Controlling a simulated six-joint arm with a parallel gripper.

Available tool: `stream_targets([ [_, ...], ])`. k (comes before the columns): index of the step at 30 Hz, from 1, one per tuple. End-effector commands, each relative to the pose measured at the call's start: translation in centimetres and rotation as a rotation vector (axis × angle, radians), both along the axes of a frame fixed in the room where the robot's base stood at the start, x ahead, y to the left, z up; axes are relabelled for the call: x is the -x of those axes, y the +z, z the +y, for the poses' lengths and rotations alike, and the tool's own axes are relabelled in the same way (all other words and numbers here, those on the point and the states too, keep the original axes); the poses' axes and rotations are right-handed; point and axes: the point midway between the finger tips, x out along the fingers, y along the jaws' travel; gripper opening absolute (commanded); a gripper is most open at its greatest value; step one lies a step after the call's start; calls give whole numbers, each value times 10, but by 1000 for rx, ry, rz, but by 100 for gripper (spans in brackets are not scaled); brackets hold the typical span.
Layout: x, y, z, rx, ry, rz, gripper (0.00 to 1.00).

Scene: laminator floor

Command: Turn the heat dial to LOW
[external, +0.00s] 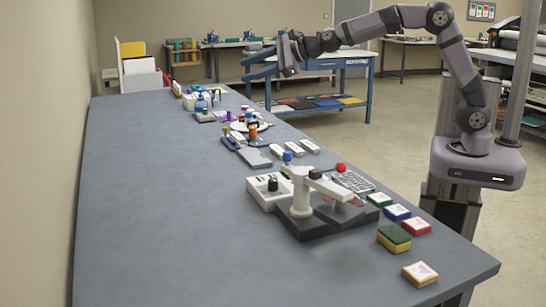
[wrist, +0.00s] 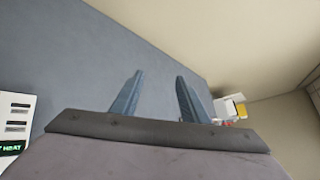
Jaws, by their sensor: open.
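A white box (external: 263,196) with a black knob (external: 272,184) on top stands on the grey bench in the external view. I cannot read its markings, so I cannot tell whether this knob is the heat dial. In the wrist view, a white panel (wrist: 14,115) with dark slots and a green HEAT label (wrist: 11,148) is cut off at the left edge; no dial shows on it. My gripper (external: 244,68) is raised beyond the right side of the bench, far from the black knob. In the wrist view my gripper (wrist: 160,75) has two blue fingers apart with nothing between them.
A lever press with a red ball (external: 341,168) stands beside the white box. Coloured blocks (external: 397,212) lie at the near right of the bench (external: 160,190). Several small items line its right edge farther back. The bench's left side is clear. A blue cart (external: 345,85) stands behind.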

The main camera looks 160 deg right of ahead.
Motion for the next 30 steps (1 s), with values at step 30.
stream_targets([
  [30,-68,-244,142,-606,525,-522,41],
])
